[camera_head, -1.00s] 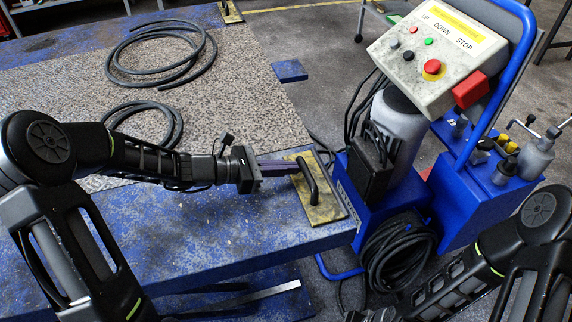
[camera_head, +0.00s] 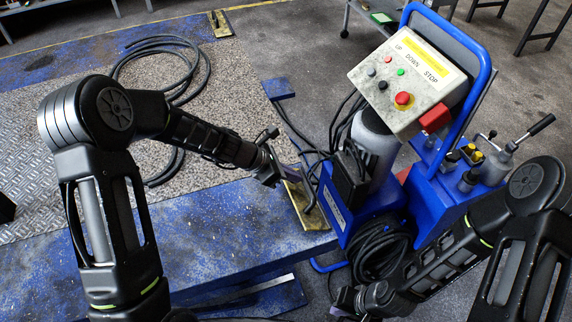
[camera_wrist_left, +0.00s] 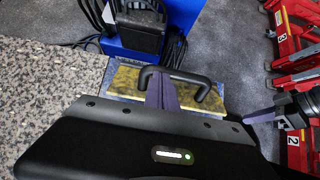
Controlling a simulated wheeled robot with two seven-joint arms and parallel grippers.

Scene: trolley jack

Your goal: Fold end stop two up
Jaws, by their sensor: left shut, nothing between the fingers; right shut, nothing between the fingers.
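The end stop is a worn yellow plate (camera_head: 312,216) with a black bar handle at the near right corner of the blue platform. In the left wrist view, the yellow plate (camera_wrist_left: 125,82) lies past my fingers and its black handle (camera_wrist_left: 205,84) arches over it. My left gripper (camera_head: 286,174) is shut and empty, its purple fingers at the handle. In the wrist view the fingers (camera_wrist_left: 161,92) overlap the handle's left part; I cannot tell if they touch it. My right gripper (camera_head: 345,298) is shut and empty, low beside the platform, partly cut off by its own arm.
A blue trolley (camera_head: 365,208) with a control box (camera_head: 408,82) stands just right of the plate. Coiled black cable (camera_head: 380,250) hangs at its front. A hose (camera_head: 190,75) lies on the platform. Another yellow plate (camera_head: 219,24) sits at the far edge. Red racks (camera_wrist_left: 298,30) stand beyond.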

